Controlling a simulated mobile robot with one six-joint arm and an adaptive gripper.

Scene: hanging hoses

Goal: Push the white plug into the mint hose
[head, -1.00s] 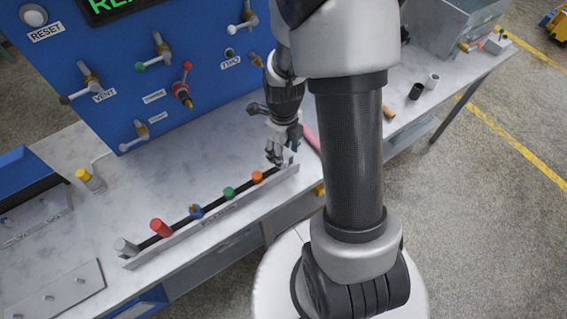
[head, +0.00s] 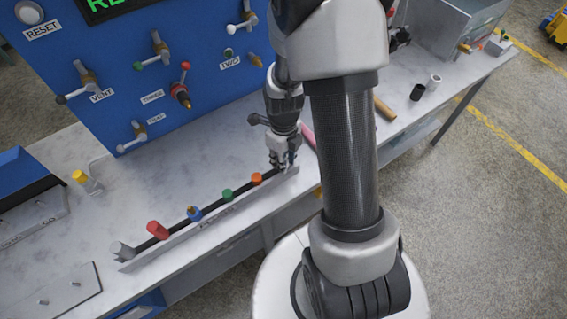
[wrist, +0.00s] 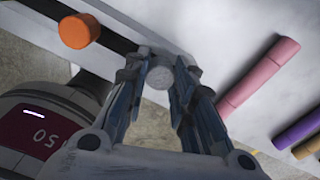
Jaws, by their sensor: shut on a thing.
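The white plug (wrist: 160,78) shows end-on in the wrist view as a pale round top between the two fingertips. My gripper (head: 283,164) points down at the right end of the plug rack (head: 213,226), and its fingers (wrist: 161,88) are shut on the plug. In the head view the fingers hide the plug. I cannot tell whether its lower part still sits in the rack. The orange plug (head: 257,179) stands beside it, also in the wrist view (wrist: 79,31). I see no mint hose in either view.
Green (head: 228,195), blue (head: 194,213), red (head: 157,230) and grey (head: 122,250) plugs stand along the rack. A pink cylinder (wrist: 259,76) lies right of my gripper, with purple (wrist: 300,131) beyond. The blue panel (head: 125,60) with valves rises behind. Bare bench lies between panel and rack.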

